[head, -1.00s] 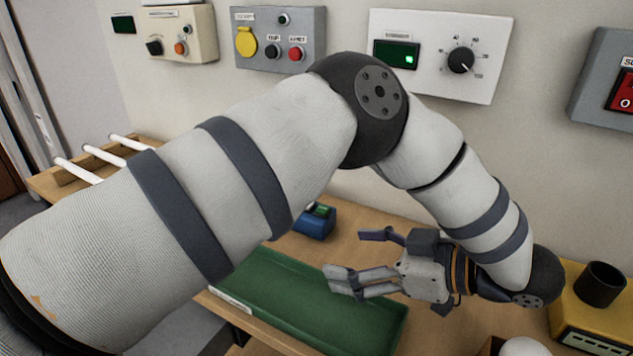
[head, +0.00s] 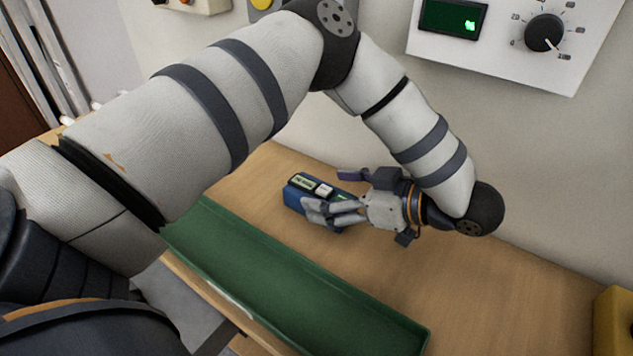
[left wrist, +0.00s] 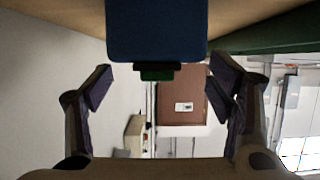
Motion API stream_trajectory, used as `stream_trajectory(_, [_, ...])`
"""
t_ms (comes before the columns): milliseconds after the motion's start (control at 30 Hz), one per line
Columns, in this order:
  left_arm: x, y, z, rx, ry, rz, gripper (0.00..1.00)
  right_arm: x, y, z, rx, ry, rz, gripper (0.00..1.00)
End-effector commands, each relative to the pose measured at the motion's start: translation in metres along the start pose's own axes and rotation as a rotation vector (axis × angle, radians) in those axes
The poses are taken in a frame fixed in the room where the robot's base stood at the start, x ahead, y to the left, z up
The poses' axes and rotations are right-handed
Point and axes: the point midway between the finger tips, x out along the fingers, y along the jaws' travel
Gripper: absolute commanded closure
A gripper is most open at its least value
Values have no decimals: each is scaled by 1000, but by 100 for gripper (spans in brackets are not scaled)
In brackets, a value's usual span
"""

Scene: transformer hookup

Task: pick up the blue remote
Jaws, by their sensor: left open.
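The blue remote (head: 302,192), a blue box with a pale label and buttons on top, lies on the wooden bench behind the green tray. My left gripper (head: 333,193) is open at the remote's right end and partly covers it in the head view. In the left wrist view the remote (left wrist: 156,32) fills the top middle, ahead of and between the two spread fingers of my left gripper (left wrist: 165,90). I cannot tell whether a finger touches it. My right gripper is not in view.
A long green tray (head: 262,287) lies along the bench front, close to the gripper. A wall panel with a dial (head: 544,33) is behind. A yellow box (head: 613,325) stands at the right edge.

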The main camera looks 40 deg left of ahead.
Motion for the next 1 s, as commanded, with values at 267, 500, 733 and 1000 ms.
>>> stream_trajectory(267, [16, 1, 0, -2, -1, 3, 25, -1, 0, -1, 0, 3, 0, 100])
stream_trajectory(500, [15, 1, 0, -2, -1, 3, 66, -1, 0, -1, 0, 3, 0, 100])
stream_trajectory(733, [15, 1, 0, -3, 0, 3, 82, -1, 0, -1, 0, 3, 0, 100])
stream_trajectory(1000, [9, 2, -14, -5, -1, 3, 82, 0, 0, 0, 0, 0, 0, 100])
